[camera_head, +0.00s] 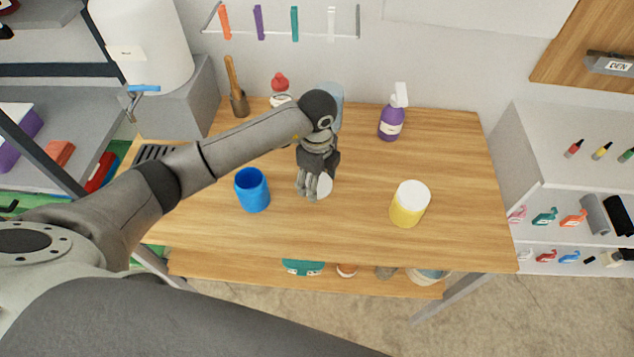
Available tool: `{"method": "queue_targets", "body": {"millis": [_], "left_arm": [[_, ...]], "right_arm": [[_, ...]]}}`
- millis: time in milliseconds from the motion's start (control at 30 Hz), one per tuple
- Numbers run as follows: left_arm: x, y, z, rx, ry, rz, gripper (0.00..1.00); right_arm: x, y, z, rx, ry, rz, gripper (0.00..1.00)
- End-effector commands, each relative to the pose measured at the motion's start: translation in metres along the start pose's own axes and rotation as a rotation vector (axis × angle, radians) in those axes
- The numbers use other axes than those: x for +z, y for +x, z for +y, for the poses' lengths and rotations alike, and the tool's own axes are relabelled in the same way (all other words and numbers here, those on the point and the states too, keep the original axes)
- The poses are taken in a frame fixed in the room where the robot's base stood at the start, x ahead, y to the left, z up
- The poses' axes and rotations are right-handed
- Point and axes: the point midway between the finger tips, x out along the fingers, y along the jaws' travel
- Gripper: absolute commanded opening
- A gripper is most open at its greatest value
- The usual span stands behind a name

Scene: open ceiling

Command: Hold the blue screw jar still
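The blue screw jar (252,194) stands upright on the wooden table, left of the middle, and its top looks open. My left gripper (314,188) points down just right of the jar, apart from it. A white round thing (324,186) shows at its fingertips, partly hidden by the fingers. I cannot tell whether the gripper holds it or whether it lies on the table. The finger gap is too small to judge. My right gripper is not in view.
A purple spray bottle (392,120), a red-topped bottle (280,92) and a wooden-handled tool (236,90) stand along the back. The table's right side is mostly clear.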

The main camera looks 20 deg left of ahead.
Motion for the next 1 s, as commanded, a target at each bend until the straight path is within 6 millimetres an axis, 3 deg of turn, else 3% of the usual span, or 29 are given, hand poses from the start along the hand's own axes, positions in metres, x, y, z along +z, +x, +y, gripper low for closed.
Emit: {"method": "queue_targets", "body": {"millis": [167,400,767,800,933,1000], "left_arm": [[0.005,0.009,-0.006,0.001,-0.002,-0.002,0.34],[0.004,0.038,-0.006,-0.001,0.0,0.0,0.34],[0.004,0.043,-0.006,-0.001,0.0,-0.001,0.34],[0.004,0.042,-0.006,-0.001,-0.001,-0.001,0.65],[0.004,0.042,-0.006,-0.001,-0.001,-0.001,0.82],[0.004,0.042,-0.006,-0.001,-0.001,-0.001,0.84]], "right_arm": [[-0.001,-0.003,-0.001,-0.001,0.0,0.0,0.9],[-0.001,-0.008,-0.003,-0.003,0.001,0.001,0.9],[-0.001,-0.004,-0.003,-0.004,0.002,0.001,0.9],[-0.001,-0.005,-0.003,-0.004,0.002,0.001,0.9],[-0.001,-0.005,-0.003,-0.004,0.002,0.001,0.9],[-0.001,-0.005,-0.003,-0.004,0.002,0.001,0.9]]}}
